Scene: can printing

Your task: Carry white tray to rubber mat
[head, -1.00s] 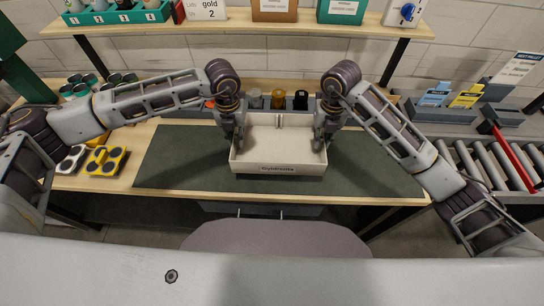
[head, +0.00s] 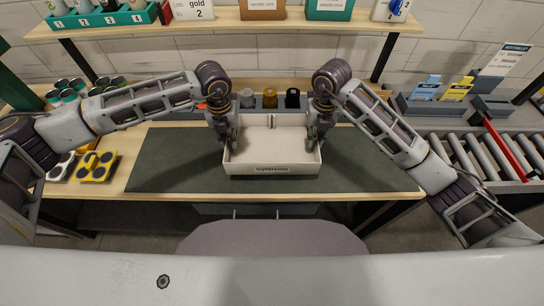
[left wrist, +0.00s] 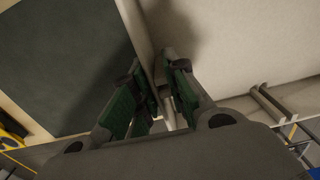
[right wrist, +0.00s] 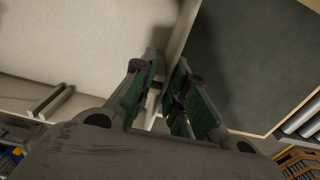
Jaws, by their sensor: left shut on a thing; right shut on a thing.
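The white tray (head: 272,170) is an open, empty box with a dark label on its near wall. It is over the middle of the dark rubber mat (head: 370,168) on the wooden bench; whether it touches the mat is hard to tell. My left gripper (head: 231,145) is shut on the tray's left wall, and the left wrist view shows its green finger pads (left wrist: 155,95) on both sides of that wall. My right gripper (head: 315,143) is shut on the right wall, with its green pads (right wrist: 160,95) astride it in the right wrist view.
Several small jars (head: 270,98) stand in a grey rack behind the tray. A yellow holder (head: 97,166) sits left of the mat. A roller conveyor (head: 485,155) and card holders (head: 440,103) are at the right. A shelf (head: 240,24) crosses above. The mat's sides are clear.

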